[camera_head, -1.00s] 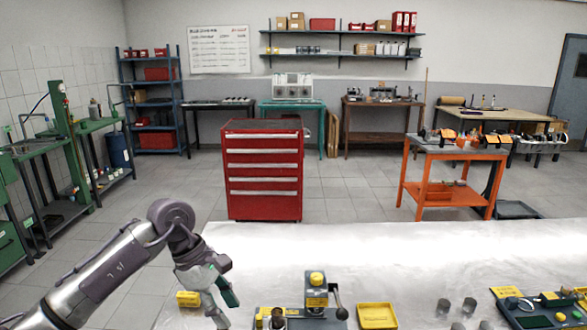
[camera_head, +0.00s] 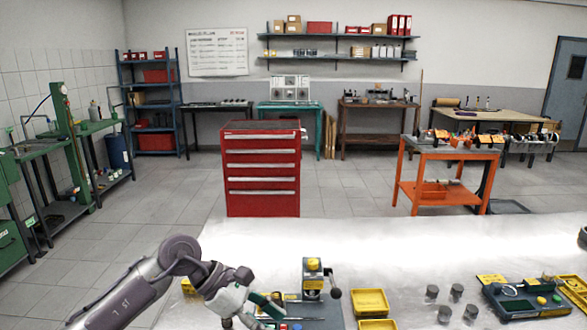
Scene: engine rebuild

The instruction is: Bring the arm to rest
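My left arm comes in from the lower left over the white-topped bench (camera_head: 400,236). My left gripper (camera_head: 258,316) points down and to the right at the bench's front, left of the press-like fixture. Its fingers look spread, with a green pad on one, and I see nothing held between them. The fingertips run close to the bottom edge of the picture. My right gripper is not in view.
A grey fixture with a yellow knob and a lever (camera_head: 313,280) stands beside my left gripper. Yellow bins (camera_head: 370,303), several grey cylinders (camera_head: 457,291) and a dark tray of parts (camera_head: 525,298) lie to the right. A red tool cabinet (camera_head: 262,170) stands behind the bench.

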